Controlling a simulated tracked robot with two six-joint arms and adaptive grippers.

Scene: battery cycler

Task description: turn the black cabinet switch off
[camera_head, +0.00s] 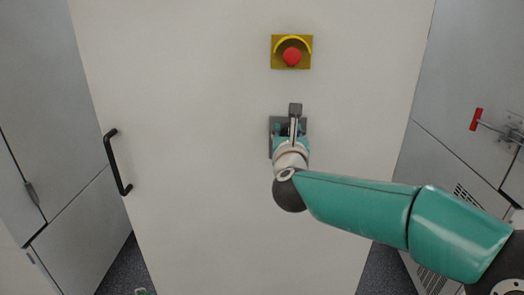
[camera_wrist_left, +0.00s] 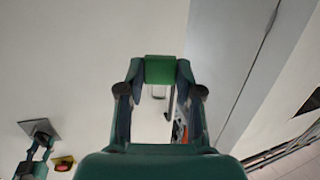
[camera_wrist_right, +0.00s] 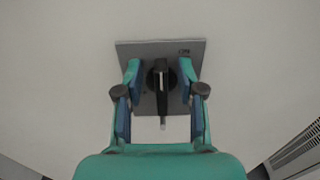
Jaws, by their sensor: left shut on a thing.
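The black switch (camera_wrist_right: 161,80) sits on a square grey plate (camera_wrist_right: 192,50) on a pale cabinet front. In the right wrist view its handle stands vertical in the picture, with a light tip at the lower end. My right gripper (camera_wrist_right: 160,72) is open, one finger on each side of the switch, with gaps to the handle. In the head view my right gripper (camera_head: 290,132) covers most of the plate (camera_head: 273,130) and hides the switch. My left gripper (camera_wrist_left: 160,80) is shut on a green block (camera_wrist_left: 159,69); the left arm hardly shows in the head view.
A red button on a yellow box (camera_head: 291,56) is above the switch. A black door handle (camera_head: 117,162) is at the left of the cabinet front. A red lever (camera_head: 476,119) is on the grey cabinet at right. The front between switch and handle is bare.

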